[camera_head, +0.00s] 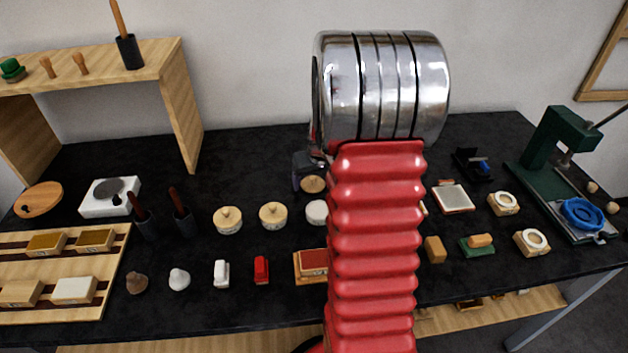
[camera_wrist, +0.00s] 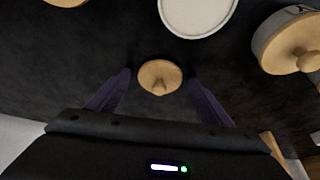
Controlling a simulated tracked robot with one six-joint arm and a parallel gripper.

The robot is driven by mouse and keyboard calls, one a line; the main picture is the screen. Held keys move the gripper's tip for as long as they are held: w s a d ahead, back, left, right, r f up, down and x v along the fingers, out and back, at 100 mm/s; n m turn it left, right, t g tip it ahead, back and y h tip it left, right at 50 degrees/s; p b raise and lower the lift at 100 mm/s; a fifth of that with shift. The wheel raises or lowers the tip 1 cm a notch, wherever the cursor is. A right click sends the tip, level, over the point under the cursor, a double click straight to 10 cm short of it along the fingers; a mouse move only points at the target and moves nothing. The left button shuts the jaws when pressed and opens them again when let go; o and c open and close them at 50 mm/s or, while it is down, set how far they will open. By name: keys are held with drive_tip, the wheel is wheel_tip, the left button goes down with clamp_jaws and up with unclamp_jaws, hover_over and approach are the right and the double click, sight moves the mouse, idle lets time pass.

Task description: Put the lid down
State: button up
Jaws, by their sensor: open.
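A small round wooden lid with a knob (camera_wrist: 160,77) appears to lie flat on the dark worktop, between my gripper's fingers with a gap on both sides. It also shows in the head view (camera_head: 313,185), behind a white round pot (camera_head: 317,211) that has no lid on it. The pot's pale round top shows at the upper edge of the wrist view (camera_wrist: 198,12). My gripper (camera_wrist: 159,100) is open, its two purple fingers apart and holding nothing. In the head view my gripper (camera_head: 309,172) is partly hidden by my red arm.
Two lidded pots (camera_head: 273,215) (camera_head: 228,220) stand left of the white pot; one shows at the right of the wrist view (camera_wrist: 290,42). Small blocks (camera_head: 261,269) line the front. A green press (camera_head: 552,160) stands right, a wooden shelf (camera_head: 180,90) left. The worktop behind the lid is clear.

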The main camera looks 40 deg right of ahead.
drive_tip(key=v, duration=1.2)
idle(0.3)
drive_tip(key=shift+a+r, duration=0.1)
idle(0.5)
drive_tip(key=s+a+r+n, duration=0.1)
drive_tip(key=s+a+r, duration=0.15)
drive_tip(key=a, duration=0.75)
drive_tip(key=s+a+r+n, duration=0.2)
drive_tip(key=a+r, duration=0.2)
drive_tip(key=a, duration=0.5)
drive_tip(key=s+a+n+t+y, duration=0.1)
drive_tip(key=s+a+n, duration=0.1)
drive_tip(key=s+a, duration=0.8)
drive_tip(key=shift+s+a+r+t+y, duration=0.3)
drive_tip(key=shift+a+r+y, duration=0.15)
drive_tip(key=shift+a, duration=0.8)
drive_tip(key=shift+c, duration=0.2)
